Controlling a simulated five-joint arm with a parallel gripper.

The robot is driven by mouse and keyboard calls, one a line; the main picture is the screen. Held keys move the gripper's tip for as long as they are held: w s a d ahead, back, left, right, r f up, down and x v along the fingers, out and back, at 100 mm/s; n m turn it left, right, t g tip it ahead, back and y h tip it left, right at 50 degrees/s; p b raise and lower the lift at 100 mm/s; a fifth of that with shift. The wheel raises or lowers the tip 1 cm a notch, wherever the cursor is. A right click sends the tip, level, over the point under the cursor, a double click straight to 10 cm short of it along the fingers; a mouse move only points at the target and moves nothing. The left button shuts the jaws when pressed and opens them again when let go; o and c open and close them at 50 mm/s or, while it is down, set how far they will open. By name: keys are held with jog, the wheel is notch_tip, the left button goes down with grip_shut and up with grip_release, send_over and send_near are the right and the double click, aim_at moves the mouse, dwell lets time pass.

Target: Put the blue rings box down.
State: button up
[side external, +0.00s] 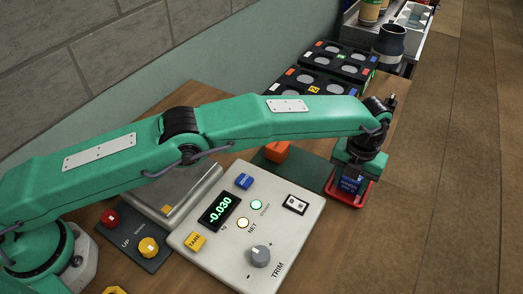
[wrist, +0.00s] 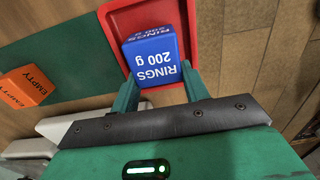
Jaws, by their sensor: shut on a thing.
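The blue rings box (wrist: 155,58), marked "RINGS 200 g", is between the fingertips of my gripper (wrist: 158,85) in the wrist view. My gripper is shut on it. In the side external view my gripper (side external: 352,178) points down over a red tray (side external: 363,197), with part of the blue box (side external: 348,187) showing below it. In the wrist view the box is over the red tray (wrist: 112,22), inside its rim. I cannot tell whether the box touches the tray floor.
An orange box (side external: 277,151) marked "EMPTY" in the wrist view (wrist: 26,88) sits on a dark green mat (side external: 300,174). The scale panel (side external: 215,242) reads -0.030. Black trays with round wells (side external: 318,84) stand at the back. The table edge is close to the red tray.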

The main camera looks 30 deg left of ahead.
aim_at(350, 181)
jog(key=shift+f, duration=0.15)
jog(key=o, duration=1.2)
jog(key=shift+r, duration=3.9)
